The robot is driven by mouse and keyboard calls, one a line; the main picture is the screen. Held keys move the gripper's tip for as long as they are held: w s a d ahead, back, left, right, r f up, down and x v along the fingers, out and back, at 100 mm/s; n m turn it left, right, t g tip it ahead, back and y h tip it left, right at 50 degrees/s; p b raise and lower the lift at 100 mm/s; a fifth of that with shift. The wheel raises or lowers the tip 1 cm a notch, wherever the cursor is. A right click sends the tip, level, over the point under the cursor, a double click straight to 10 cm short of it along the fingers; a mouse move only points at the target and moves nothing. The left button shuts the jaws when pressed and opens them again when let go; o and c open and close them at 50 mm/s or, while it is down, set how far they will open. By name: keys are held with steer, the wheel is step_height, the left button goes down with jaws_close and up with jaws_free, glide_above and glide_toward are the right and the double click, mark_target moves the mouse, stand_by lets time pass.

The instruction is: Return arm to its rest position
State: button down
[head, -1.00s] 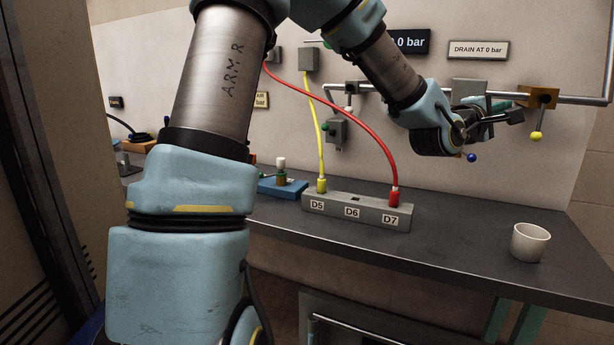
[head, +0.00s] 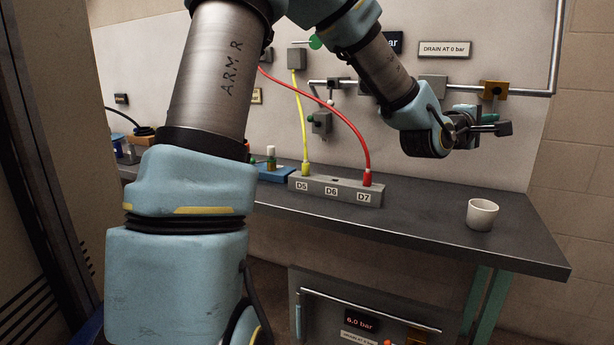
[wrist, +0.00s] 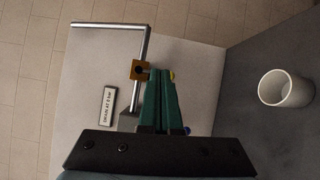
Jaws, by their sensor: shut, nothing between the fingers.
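My arm reaches up and over to the right in the head view, in front of the wall panel. My gripper (head: 492,128) is above the right part of the bench, apart from the bench and the cup. In the wrist view its green fingers (wrist: 158,103) are together with nothing held. A red hose (head: 345,118) ends upright in the D7 end of the grey block (head: 335,191). A yellow hose (head: 302,120) ends in the D5 end. No hose shows at D6.
A white cup (head: 482,214) stands on the dark bench (head: 440,230), and in the wrist view (wrist: 286,90). A pipe with a brass fitting (head: 495,89) runs along the wall behind my gripper. A blue block (head: 277,173) sits left of the grey block. The bench front is clear.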

steer(key=w+a+f+m+g+y+b, duration=0.1)
steer(key=w+a+f+m+y+b, duration=0.1)
steer(key=a+f+y, duration=0.4)
steer(key=w+a+f+m+y+b, duration=0.1)
steer(key=w+a+f+m+b, duration=0.1)
steer(key=a+f, duration=0.8)
steer(key=s+a+f+m+g+y+b, duration=0.25)
steer(key=a+f+y, duration=0.25)
steer(key=a+f, duration=0.7)
steer(key=s+a+f+m+g+y+b, duration=0.1)
steer(key=s+a+f+g+y+b, duration=0.15)
steer(key=s+a, duration=0.55)
steer(key=s+a+f+m+g+y+b, duration=0.1)
steer(key=s+a+f+m+g, duration=0.15)
steer(key=s+a, duration=0.45)
step_height(320, 180, up, 12)
steer(key=w+a+n+p, duration=0.1)
steer(key=w+a+p, duration=0.1)
steer(key=p, duration=1.1)
steer(key=shift+r, duration=0.25)
